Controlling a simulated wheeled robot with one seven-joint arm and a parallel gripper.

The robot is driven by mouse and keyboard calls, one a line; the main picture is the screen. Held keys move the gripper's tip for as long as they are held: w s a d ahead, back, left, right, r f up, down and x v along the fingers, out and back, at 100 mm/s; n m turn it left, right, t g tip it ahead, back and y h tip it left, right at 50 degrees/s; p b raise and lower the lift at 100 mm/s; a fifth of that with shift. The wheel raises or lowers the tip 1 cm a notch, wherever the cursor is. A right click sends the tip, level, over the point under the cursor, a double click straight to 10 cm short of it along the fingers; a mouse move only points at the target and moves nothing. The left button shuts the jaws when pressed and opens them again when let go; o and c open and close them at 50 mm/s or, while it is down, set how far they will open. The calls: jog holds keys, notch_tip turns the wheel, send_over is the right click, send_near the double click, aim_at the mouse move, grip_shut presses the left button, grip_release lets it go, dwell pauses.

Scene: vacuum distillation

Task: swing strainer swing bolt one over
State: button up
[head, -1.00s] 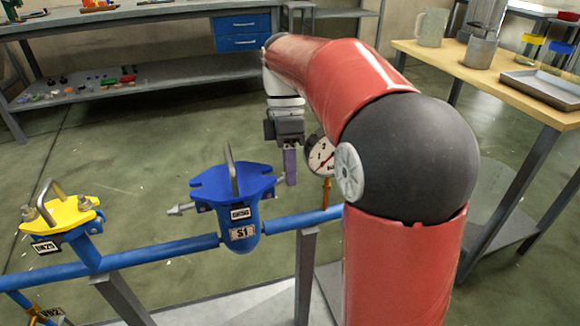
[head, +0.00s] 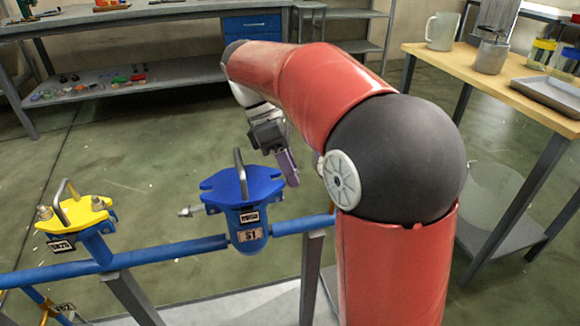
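The blue strainer S1 (head: 249,232) stands on the blue pipe, with a flat slotted blue lid (head: 240,187) and an upright grey handle (head: 240,172) on top. A metal swing bolt (head: 190,211) sticks out to the left, below the lid's edge and outside its slot. I cannot make out a bolt on the strainer's right side. My gripper (head: 289,170) is just right of and above the lid, tilted, with its purple fingers pointing down. The fingers overlap in this view, so their gap is hidden. I see nothing held.
A yellow-lidded fitting (head: 76,214) sits on the same blue pipe (head: 170,252) at left. A grey support post (head: 311,275) stands right of the strainer. My red arm covers the area behind it. A wooden table (head: 455,65) is at right, a grey workbench (head: 165,84) behind.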

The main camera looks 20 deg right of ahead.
jog(key=v, duration=0.7)
jog(key=shift+r, duration=0.35)
jog(key=shift+w+a, duration=0.1)
jog(key=shift+a, duration=0.05)
jog(key=shift+f, duration=0.1)
